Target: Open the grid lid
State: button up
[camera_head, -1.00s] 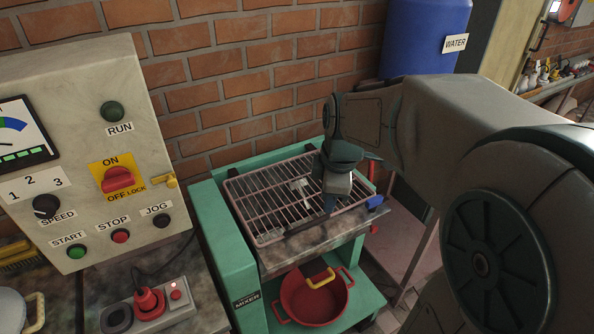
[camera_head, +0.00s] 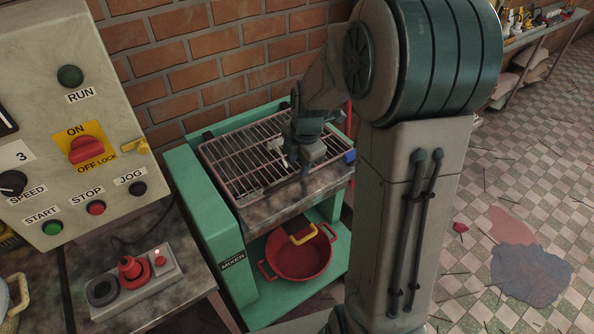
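The grid lid (camera_head: 236,160) is a metal grate of parallel bars. It lies flat and closed over the top of the green mixer (camera_head: 206,213). My gripper (camera_head: 298,172) is above the right part of the grid, near its front edge, pointing down. Its wrist hides part of the bars, and the fingertips are too small and dark to tell whether they are apart or touch the lid. A light metal piece (camera_head: 276,146) shows in the middle of the grid. A blue part (camera_head: 349,156) is at the mixer's right front corner.
A red pot (camera_head: 300,262) with a yellow handle sits on the shelf below. A control panel (camera_head: 110,190) and a red-buttoned box (camera_head: 131,270) stand at left. A brick wall (camera_head: 200,65) is behind.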

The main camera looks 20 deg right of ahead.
aim_at(296, 176)
jog(key=shift+w+a+f, duration=0.1)
jog(key=shift+w+f, duration=0.05)
jog(key=shift+f, duration=0.7)
jog(key=shift+w+f, duration=0.2)
jog(key=shift+f, duration=0.65)
jog(key=shift+w+a+f, duration=0.1)
jog(key=shift+w+f, duration=0.05)
jog(key=shift+f, duration=0.7)
grip_shut()
jog(key=shift+r, duration=0.1)
